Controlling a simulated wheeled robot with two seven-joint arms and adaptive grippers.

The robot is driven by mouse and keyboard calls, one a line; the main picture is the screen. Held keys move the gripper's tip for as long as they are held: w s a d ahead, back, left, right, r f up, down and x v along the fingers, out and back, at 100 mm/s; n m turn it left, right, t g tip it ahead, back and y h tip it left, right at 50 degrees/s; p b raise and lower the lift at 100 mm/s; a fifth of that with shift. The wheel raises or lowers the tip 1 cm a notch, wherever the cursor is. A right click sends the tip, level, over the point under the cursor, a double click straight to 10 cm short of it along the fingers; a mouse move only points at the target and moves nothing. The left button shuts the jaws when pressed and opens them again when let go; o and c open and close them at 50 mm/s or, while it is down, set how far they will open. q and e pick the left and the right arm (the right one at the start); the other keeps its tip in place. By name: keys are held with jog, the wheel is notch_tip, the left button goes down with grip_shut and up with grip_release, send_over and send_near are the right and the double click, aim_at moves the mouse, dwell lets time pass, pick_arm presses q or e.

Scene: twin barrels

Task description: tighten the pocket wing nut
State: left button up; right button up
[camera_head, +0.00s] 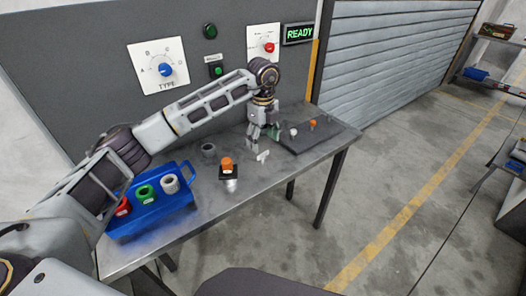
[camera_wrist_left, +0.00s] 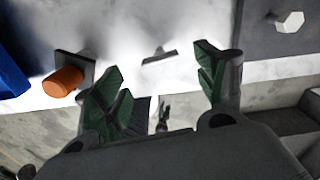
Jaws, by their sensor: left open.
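A small pale grey winged piece (camera_head: 262,156), which looks like the wing nut, sits on the grey bench (camera_head: 205,228) near its front edge. In the left wrist view a thin winged shape (camera_wrist_left: 160,56) shows beyond the fingers, roughly between them. My left gripper (camera_head: 263,143) points down just behind and above this piece. Its green-padded fingers (camera_wrist_left: 163,85) are spread and hold nothing. I cannot tell how the wing nut is seated or threaded. My right gripper is not in view.
An orange-topped part on a black square (camera_head: 227,163) stands to the left. A blue tray (camera_head: 151,220) holds red, green and grey rings. A dark plate (camera_head: 318,143) to the right carries a white hex piece and an orange piece. A panel with knobs and a READY sign (camera_head: 298,33) stands behind.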

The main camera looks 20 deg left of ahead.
aim_at(263, 152)
pick_arm(q)
jog(key=shift+f, duration=2.7)
grip_shut()
